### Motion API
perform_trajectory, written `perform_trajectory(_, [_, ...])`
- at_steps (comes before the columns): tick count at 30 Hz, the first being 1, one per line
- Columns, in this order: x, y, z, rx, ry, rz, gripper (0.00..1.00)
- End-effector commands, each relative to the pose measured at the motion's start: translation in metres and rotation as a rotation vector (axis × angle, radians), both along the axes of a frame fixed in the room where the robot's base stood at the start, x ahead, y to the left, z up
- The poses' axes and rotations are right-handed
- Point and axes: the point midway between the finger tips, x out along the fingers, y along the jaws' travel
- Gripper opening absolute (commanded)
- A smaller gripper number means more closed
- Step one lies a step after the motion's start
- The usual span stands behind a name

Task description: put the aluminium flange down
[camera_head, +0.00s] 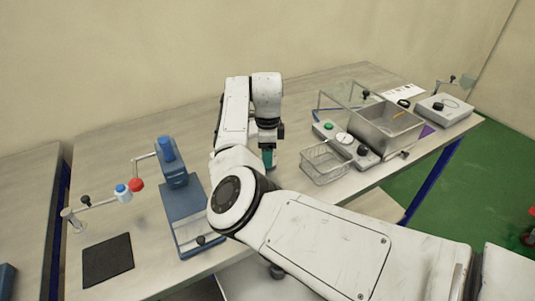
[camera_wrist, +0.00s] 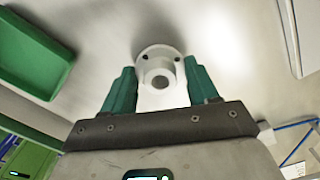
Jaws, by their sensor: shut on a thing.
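The aluminium flange (camera_wrist: 150,57) shows in the wrist view as a pale round disc with small holes and a round boss facing the camera. It sits between the two green fingers of my gripper (camera_wrist: 160,72), which is shut on it. In the head view my gripper (camera_head: 268,158) points down over the middle of the bench. The flange cannot be made out there. A pale surface lies behind the flange; I cannot tell whether the flange touches it.
A green tray (camera_wrist: 32,50) lies at the upper left of the wrist view. On the bench (camera_head: 300,90), a blue press (camera_head: 195,222) and black mat (camera_head: 108,260) stand left of my arm. A wire basket (camera_head: 326,166) and metal tank (camera_head: 385,128) stand right of my gripper.

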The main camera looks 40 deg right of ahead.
Motion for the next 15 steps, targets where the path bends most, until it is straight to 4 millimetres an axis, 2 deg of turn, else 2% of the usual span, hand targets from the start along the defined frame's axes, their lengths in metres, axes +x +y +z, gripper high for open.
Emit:
perform_trajectory(4, [0.000,0.000,-0.009,-0.001,-0.001,0.000,0.27])
perform_trajectory(14, [0.000,0.000,-0.013,-0.001,-0.001,0.001,0.27])
perform_trajectory(15, [0.000,0.000,-0.013,-0.001,-0.002,0.001,0.60])
